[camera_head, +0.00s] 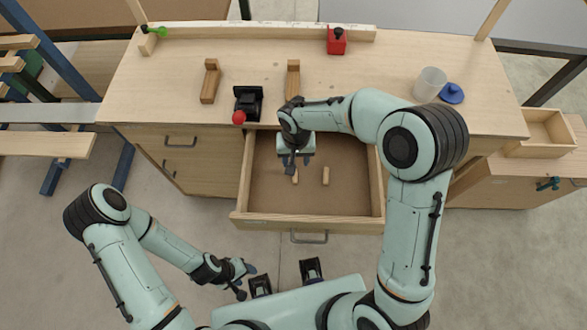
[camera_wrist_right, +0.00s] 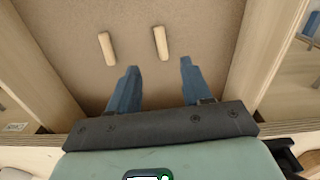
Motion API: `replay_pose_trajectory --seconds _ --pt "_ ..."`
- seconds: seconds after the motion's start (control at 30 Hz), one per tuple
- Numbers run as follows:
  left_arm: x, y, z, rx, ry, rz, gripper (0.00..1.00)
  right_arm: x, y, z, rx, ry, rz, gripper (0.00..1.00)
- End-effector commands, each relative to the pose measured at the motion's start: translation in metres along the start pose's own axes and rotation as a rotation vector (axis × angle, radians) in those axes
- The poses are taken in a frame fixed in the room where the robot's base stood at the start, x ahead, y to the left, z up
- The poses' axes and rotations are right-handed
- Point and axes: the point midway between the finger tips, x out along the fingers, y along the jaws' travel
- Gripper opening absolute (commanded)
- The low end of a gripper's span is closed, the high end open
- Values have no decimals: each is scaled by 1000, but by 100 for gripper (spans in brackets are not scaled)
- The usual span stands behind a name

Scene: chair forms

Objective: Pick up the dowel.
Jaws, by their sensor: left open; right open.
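Two short pale wooden dowels lie apart on the floor of the open drawer (camera_head: 275,212). The left one (camera_head: 295,177) is just beyond the fingertips of my right gripper (camera_head: 297,161), and the other (camera_head: 326,176) lies to its right. My right gripper is open, empty and pointing down over the drawer. In the right wrist view, one dowel (camera_wrist_right: 160,42) lies ahead of the gap between the fingers (camera_wrist_right: 159,68), and another dowel (camera_wrist_right: 107,48) lies left of it. My left gripper (camera_head: 246,282) is open and empty, low at the left, away from the drawer.
The workbench top (camera_head: 210,130) holds wooden blocks, a black fixture (camera_head: 248,103) with a red ball (camera_head: 239,118), a red box (camera_head: 336,40), a clear cup (camera_head: 430,84) and a blue lid (camera_head: 452,94). The drawer walls surround the right gripper. An open wooden box (camera_head: 540,132) stands at right.

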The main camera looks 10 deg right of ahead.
Motion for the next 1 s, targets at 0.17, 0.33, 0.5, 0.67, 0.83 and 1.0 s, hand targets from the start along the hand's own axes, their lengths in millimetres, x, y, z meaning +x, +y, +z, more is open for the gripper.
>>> replay_pose_trajectory --seconds 0.17,0.33,0.5,0.67,0.83,1.0 --pt "2 -1 1 -1 -1 -1 55 34 0 1 -1 -4 2 49" --pt "2 -1 1 -1 -1 0 55 48 0 0 -1 0 1 49" --pt "1 0 0 0 0 0 55 64 0 4 -2 -3 2 49" --pt "0 0 0 0 1 0 55 89 -1 7 -1 -2 2 49" --pt "0 0 0 0 1 0 55 100 -1 6 -1 0 0 49" --pt "0 0 0 0 1 0 55 100 -1 6 -1 1 0 49"
